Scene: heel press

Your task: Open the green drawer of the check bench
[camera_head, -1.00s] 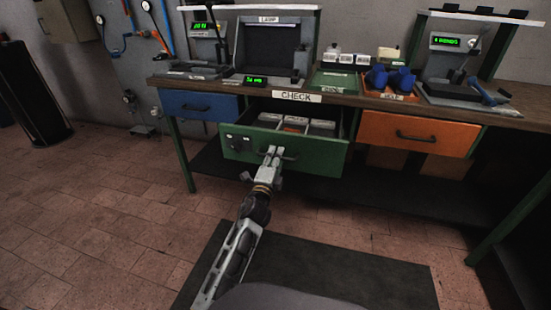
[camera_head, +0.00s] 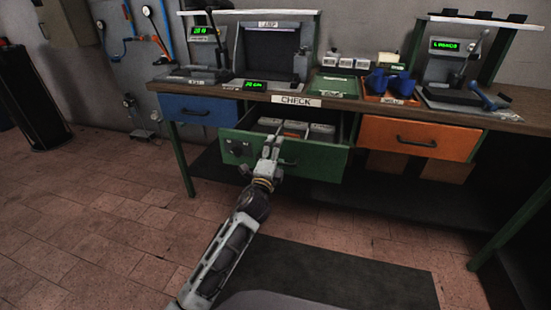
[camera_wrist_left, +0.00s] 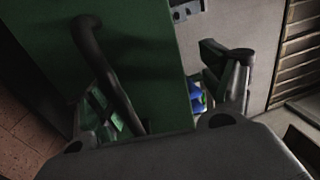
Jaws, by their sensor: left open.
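The green drawer (camera_head: 315,165) of the check bench stands pulled out, with pale boxes showing inside. Its dark bar handle (camera_head: 288,162) is on the front, partly hidden by my gripper. My left gripper (camera_head: 270,145) is open at the drawer front, its tips reaching up to the top edge. In the left wrist view, the handle (camera_wrist_left: 108,75) runs down the green front, close to one finger. The other finger stands to the right, past the panel's edge. I cannot tell whether either finger touches the drawer. My right gripper is not in view.
A blue drawer (camera_head: 200,107) is to the left and an orange drawer (camera_head: 418,137) to the right, both shut. The wooden bench top (camera_head: 345,100) carries displays, a green tray and an orange tray. The floor in front is clear around a dark mat (camera_head: 335,275).

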